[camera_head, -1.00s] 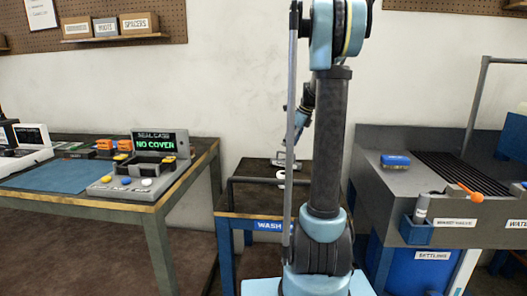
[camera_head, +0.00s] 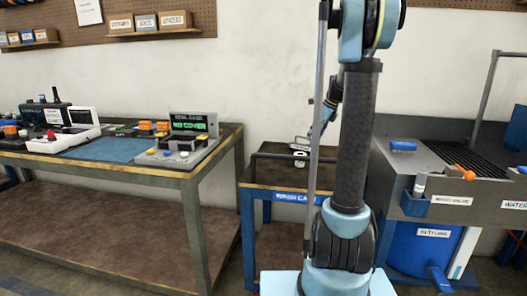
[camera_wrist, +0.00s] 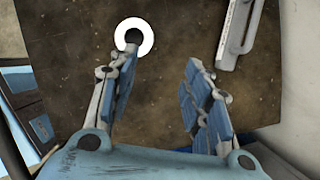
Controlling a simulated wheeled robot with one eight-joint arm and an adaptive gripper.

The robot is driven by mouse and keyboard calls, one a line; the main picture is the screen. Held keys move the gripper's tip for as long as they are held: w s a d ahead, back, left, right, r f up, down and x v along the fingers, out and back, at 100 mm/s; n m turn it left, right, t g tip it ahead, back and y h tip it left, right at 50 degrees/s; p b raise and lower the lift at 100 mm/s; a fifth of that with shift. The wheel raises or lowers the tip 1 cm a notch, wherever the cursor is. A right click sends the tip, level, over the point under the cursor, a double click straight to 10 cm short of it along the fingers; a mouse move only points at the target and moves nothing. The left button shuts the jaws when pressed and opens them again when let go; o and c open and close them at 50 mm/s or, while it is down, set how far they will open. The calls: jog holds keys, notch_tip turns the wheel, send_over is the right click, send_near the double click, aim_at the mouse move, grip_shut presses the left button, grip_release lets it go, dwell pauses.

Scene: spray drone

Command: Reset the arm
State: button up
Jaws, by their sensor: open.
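My arm (camera_head: 355,140) stands upright in the middle of the head view and hides part of what is behind it. My gripper (camera_wrist: 160,75) is open in the wrist view, with nothing between its fingers. It points down over the brown top of the wash cart (camera_head: 262,170). A white ring (camera_wrist: 134,36) lies on that top near the tip of the left finger; I cannot tell whether they touch. A pale metal bar-like part (camera_wrist: 240,35) lies at the upper right of the wrist view.
A workbench (camera_head: 120,172) on the left holds a seal-case station (camera_head: 188,130) reading "NO COVER" and a blue mat (camera_head: 108,150). On the right is a grey sink unit (camera_head: 420,165) with a blue brush (camera_head: 403,146) and a blue bin (camera_head: 415,255).

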jog(key=s+a+r+n, duration=0.2)
jog(key=s+a+n, duration=0.5)
jog(key=s+n, duration=0.3)
jog(key=s+a+r+n, duration=0.1)
jog(key=s+a+n, duration=0.6)
jog(key=s, duration=0.4)
jog(key=s+d+f+n+h, duration=0.2)
jog(key=s+d+f+n, duration=0.2)
jog(key=s+f, duration=0.4)
jog(key=s+d+f+n+h, duration=0.1)
jog(key=s+d+f+n, duration=0.3)
jog(key=s+f, duration=0.5)
jog(key=s+d, duration=0.1)
jog(key=s, duration=0.2)
jog(key=shift+d+h, duration=0.4)
jog(key=shift+s, duration=0.1)
jog(key=shift+c, duration=1.4)
